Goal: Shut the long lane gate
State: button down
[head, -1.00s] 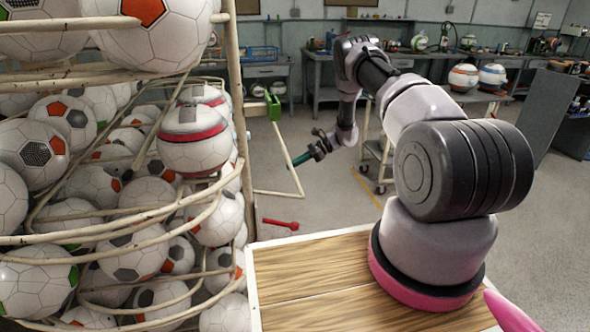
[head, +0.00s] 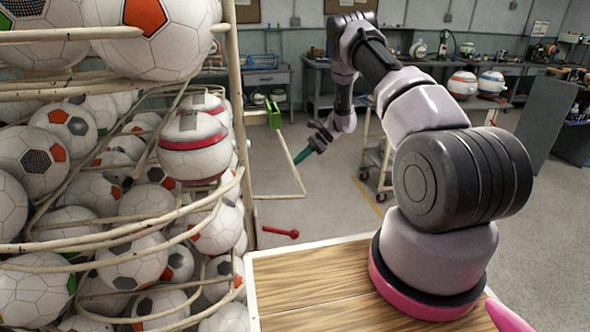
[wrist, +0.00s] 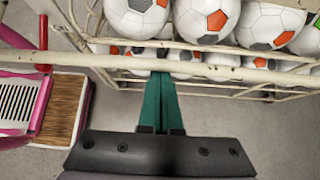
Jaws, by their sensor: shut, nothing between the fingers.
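A thin cream wire gate (head: 292,165) stands out to the right from the ball rack's corner post in the head view. A green block (head: 274,114) sits on its upper bar. I cannot tell for sure that this is the long lane gate. My gripper (head: 297,160) is shut and empty, its teal fingers pointing down and left close to the gate's slanting bar. Touching or apart is unclear. In the wrist view my gripper (wrist: 159,78) has its fingers together, tips overlapping a pale bar (wrist: 105,62) in front of the balls.
The wire rack (head: 237,100) full of soccer balls (head: 38,158) fills the left. A red handle (head: 281,232) sticks out low from the rack; a red handle also shows in the wrist view (wrist: 43,32). A cart (head: 375,160) stands behind my arm. Floor right of the gate is open.

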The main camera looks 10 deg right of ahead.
jog(key=a+r+h, duration=0.3)
jog(key=r+h, duration=0.4)
jog(key=r, duration=0.6)
jog(key=a+r+h, duration=0.2)
jog(key=a+r, duration=0.6)
jog(key=a, duration=0.2)
jog(key=shift+a+h, duration=0.3)
jog(key=shift+a, duration=0.1)
jog(key=shift+d+r, duration=0.1)
